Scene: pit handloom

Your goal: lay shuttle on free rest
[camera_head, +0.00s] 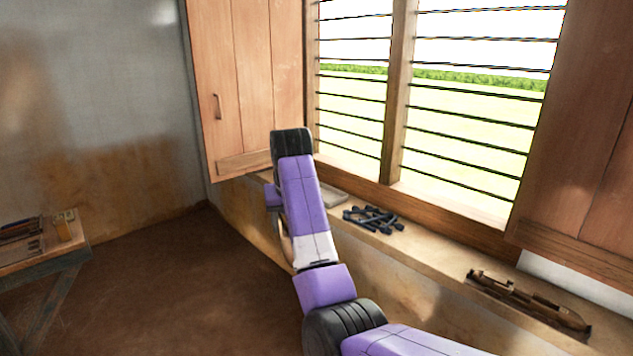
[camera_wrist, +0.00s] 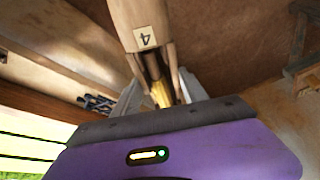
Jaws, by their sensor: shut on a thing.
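My gripper (camera_wrist: 163,92) is shut on a wooden shuttle (camera_wrist: 143,30) in the wrist view. The shuttle has a pale label reading 4 and a yellow part between its wooden sides near my fingers. In the head view my arm hides the gripper; a tan curved edge beside it may be the shuttle (camera_head: 286,243). A dark blue frame-like thing (camera_head: 373,218) lies on the window sill, with no shuttle visible on it; it also shows in the wrist view (camera_wrist: 96,103). I cannot tell whether it is the rest. Wooden shuttle-like pieces (camera_head: 528,303) lie farther right on the sill.
The sill (camera_head: 430,240) has bare room between the blue thing and the wooden pieces. A grey tray (camera_head: 333,195) lies left of the blue thing. Barred windows and shutters (camera_head: 245,80) stand behind. A table (camera_head: 62,262) with small items is at left.

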